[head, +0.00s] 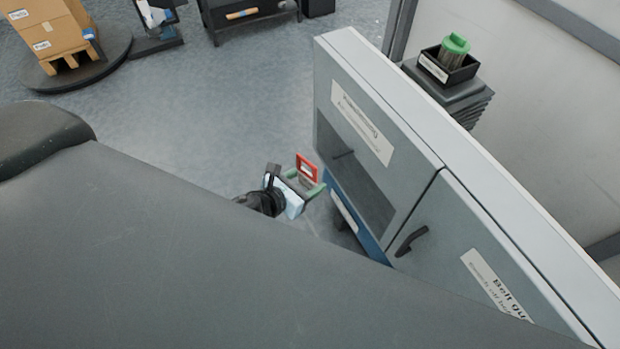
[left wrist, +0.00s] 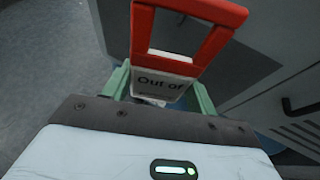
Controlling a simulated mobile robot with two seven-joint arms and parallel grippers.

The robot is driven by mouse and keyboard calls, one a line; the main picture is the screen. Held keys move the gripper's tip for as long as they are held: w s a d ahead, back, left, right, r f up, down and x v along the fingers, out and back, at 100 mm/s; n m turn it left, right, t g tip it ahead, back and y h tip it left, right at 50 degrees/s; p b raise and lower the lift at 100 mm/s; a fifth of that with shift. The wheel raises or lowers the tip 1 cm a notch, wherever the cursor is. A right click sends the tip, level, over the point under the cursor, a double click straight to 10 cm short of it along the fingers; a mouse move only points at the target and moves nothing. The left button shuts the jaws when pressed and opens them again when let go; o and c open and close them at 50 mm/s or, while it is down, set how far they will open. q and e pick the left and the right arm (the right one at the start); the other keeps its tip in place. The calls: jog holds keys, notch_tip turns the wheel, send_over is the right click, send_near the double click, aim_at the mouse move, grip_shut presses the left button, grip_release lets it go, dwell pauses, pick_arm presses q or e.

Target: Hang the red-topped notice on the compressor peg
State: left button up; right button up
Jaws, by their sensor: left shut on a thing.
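The red-topped notice shows in the head view (head: 308,162) and large in the left wrist view (left wrist: 166,76). It has a red frame with an opening at its top and a pale plate below reading "Out of"; the rest of its text is hidden. My left gripper (head: 305,182) is shut on the notice, its green fingers (left wrist: 160,90) on either side of the plate. A thin dark peg (head: 343,154) sticks out of the grey cabinet's front panel, right of and slightly above the notice. The notice is apart from the peg. My right gripper is not in view.
The grey cabinet (head: 345,80) stands close to the right of my left gripper, with a dark door handle (head: 411,240). A blue part with a label (head: 345,212) is low on it. A cardboard box (head: 45,28) stands far left. Open floor (head: 220,110) lies left of the cabinet.

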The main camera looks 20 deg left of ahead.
aim_at(303, 184)
pick_arm(q)
jog(key=f, duration=0.1)
jog(key=w+f, duration=0.1)
jog(key=shift+w+a+f+h, duration=0.15)
jog(key=shift+a+f+h, duration=0.15)
jog(key=shift+f, duration=0.1)
jog(key=shift+w+f+m, duration=0.1)
jog(key=shift+f+m, duration=0.05)
jog(key=shift+m, duration=0.15)
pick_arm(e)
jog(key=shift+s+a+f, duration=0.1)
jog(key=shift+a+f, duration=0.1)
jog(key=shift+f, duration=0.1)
pick_arm(q)
jog(key=shift+w, duration=0.1)
jog(key=shift+w+d+f+b, duration=0.25)
jog(key=shift+w+d+b, duration=0.2)
jog(key=shift+w+d, duration=0.7)
jog(key=shift+w+d+f+b, duration=0.2)
jog(key=shift+w+d+b, duration=0.45)
jog(key=shift+w, duration=0.65)
jog(key=shift+w+d+f+b, duration=0.25)
jog(key=shift+w+d+b, duration=0.05)
jog(key=shift+w+d, duration=0.9)
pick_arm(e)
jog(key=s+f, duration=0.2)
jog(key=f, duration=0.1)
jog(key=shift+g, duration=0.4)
